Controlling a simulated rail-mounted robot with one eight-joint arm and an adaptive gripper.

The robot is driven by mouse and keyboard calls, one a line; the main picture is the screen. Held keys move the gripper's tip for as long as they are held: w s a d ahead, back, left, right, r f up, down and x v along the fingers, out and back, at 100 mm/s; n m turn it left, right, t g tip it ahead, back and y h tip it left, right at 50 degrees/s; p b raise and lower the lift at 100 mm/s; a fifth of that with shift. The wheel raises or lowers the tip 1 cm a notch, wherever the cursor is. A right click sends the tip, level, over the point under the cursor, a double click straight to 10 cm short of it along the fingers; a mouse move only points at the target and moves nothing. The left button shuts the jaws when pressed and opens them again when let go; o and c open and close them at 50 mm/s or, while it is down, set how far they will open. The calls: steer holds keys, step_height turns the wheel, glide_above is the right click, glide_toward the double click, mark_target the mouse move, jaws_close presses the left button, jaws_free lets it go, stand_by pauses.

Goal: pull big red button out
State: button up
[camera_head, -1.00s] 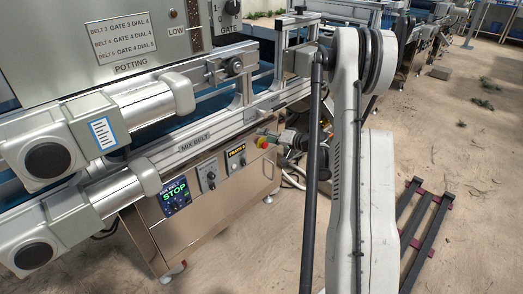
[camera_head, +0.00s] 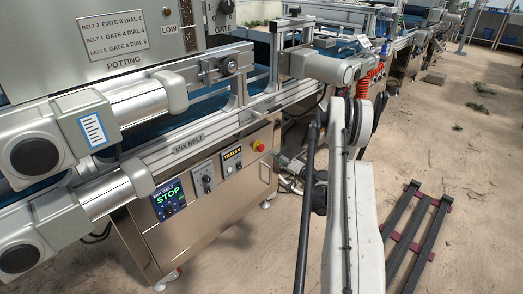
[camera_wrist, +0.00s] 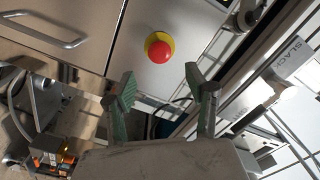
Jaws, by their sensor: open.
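The big red button (camera_head: 259,146) sits on a yellow ring at the upper right corner of the steel cabinet front. In the wrist view the red button (camera_wrist: 159,49) faces me, round, with its yellow collar around it. My gripper (camera_wrist: 160,85) is open there, its two green-padded fingers spread below the button in the picture, with nothing between them. The button looks apart from both fingertips. In the head view my gripper (camera_head: 284,163) is small, just right of the button, partly unclear. Whether the button is in or out cannot be told.
The mix belt rail (camera_head: 190,145) runs above. A metal handle (camera_wrist: 45,30) shows in the wrist view. Dark rails (camera_head: 415,235) lie on the sandy floor.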

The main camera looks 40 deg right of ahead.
mark_target(262, 149)
steer(key=w, duration=0.3)
steer(key=w+b, duration=0.1)
steer(key=w, duration=0.2)
steer(key=w+a+b, duration=0.1)
steer(key=w, duration=0.2)
steer(key=shift+w, duration=0.2)
jaws_close()
